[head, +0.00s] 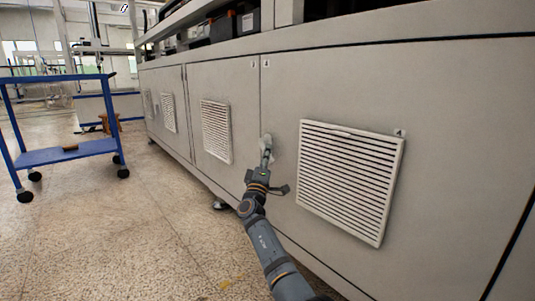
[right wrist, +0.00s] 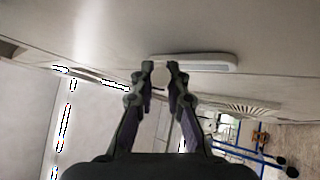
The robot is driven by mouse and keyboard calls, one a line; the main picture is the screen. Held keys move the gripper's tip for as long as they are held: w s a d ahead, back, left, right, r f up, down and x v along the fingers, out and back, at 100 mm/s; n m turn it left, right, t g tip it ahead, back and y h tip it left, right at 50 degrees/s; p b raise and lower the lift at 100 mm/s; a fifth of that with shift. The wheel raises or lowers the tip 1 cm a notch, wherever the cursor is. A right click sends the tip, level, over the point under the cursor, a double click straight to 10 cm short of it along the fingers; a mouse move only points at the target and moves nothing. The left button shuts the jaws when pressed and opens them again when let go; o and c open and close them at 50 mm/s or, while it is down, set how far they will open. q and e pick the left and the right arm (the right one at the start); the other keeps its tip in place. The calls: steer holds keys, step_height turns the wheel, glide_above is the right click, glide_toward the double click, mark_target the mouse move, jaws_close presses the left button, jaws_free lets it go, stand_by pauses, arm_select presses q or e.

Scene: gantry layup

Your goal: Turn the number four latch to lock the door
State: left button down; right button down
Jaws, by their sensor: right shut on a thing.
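The latch (head: 267,141) is a small pale handle on the grey cabinet door (head: 330,85), near the door's left edge and left of its large vent. My right gripper (head: 264,162) reaches up to the latch, and its fingers are shut on it. In the right wrist view the latch (right wrist: 205,61) is a pale rounded bar against the panel. Its round end shows between the two fingertips of my right gripper (right wrist: 160,74). The fingers partly hide the latch in the head view. My left gripper is not in view.
A white slatted vent (head: 350,180) stands out from the door right of my arm. Another vent (head: 216,131) is on the neighbouring door. A blue cart (head: 65,153) stands at the left. The floor (head: 130,220) between cart and cabinet is clear.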

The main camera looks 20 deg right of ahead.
steer(key=shift+f+m, duration=0.15)
steer(key=shift+m, duration=0.25)
steer(key=c, duration=1.3)
jaws_free()
steer(key=shift+c, duration=0.2)
steer(key=shift+n, duration=0.3)
